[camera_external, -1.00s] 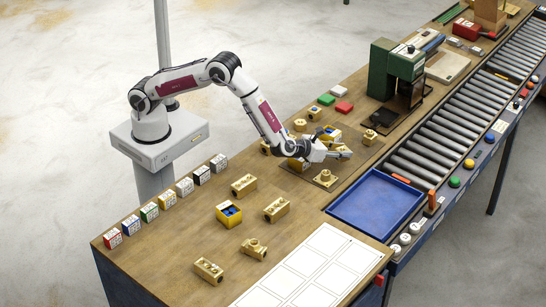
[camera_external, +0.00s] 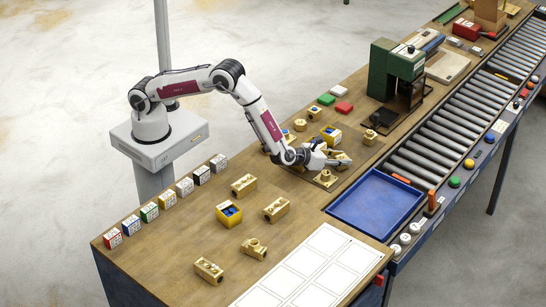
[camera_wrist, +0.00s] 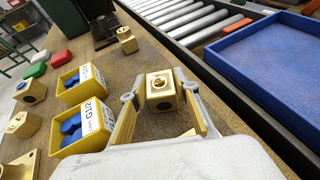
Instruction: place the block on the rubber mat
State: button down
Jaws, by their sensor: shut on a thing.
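My gripper (camera_wrist: 162,100) is shut on a brass block (camera_wrist: 162,90) with a round hole in its front face and a small mark on top. In the external view the block (camera_external: 343,159) shows at the tips of my gripper (camera_external: 336,160), low over the bench. I cannot tell whether it touches the surface below. A slightly darker brown flat patch (camera_external: 308,180) lies around a brass flanged part; I cannot tell for sure whether it is the rubber mat.
Yellow bins with blue pieces (camera_wrist: 82,130) (camera_wrist: 80,85) stand left of my gripper in the wrist view. The blue tray (camera_external: 375,205) and roller conveyor (camera_external: 440,140) lie to the right. A brass fitting (camera_external: 370,137) stands behind. Several brass parts are on the bench.

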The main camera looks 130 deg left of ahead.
jog(key=c, duration=1.5)
grip_release()
jog(key=shift+f, duration=0.1)
jog(key=shift+v, duration=6.05)
